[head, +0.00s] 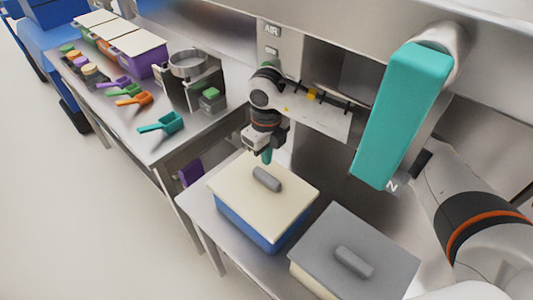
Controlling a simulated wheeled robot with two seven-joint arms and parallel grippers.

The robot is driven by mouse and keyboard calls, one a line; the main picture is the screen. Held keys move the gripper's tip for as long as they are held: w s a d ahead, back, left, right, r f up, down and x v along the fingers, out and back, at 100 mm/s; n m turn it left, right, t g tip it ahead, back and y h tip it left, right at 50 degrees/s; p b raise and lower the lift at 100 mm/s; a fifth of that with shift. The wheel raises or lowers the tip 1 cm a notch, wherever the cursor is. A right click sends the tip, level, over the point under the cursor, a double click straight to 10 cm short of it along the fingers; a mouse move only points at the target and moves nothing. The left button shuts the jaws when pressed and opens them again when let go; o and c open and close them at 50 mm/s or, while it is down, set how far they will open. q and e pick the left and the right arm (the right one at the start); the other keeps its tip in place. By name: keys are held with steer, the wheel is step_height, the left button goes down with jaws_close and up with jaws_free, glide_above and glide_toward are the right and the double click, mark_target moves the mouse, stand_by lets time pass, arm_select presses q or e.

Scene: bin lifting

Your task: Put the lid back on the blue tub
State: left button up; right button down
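The blue tub (250,222) stands on the metal bench in the middle of the head view. A cream lid (237,190) with a grey bar handle (267,180) lies over its top and covers its opening. The lid looks level; whether it is fully seated all round I cannot tell. My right gripper (267,156) points down above the far part of the lid, just behind the handle. Its teal fingertip appears apart from the handle, and I see nothing held. The finger gap is not clear. My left gripper is not in view.
A second tub with a grey lid (375,242) stands close on the right. A side counter at left holds coloured scoops (162,124), lidded bins (138,45) and a round metal sieve (188,64). A steel wall panel rises behind the bench.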

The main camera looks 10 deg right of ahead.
mark_target(267, 175)
steer(key=shift+f, duration=0.25)
steer(key=shift+f+b, duration=2.3)
steer(key=shift+f, duration=0.2)
steer(key=shift+r, duration=0.1)
step_height(267, 175, up, 7)
steer(key=p, duration=0.3)
steer(key=shift+p, duration=0.35)
steer(key=shift+s+a, duration=0.1)
stand_by(0.3)
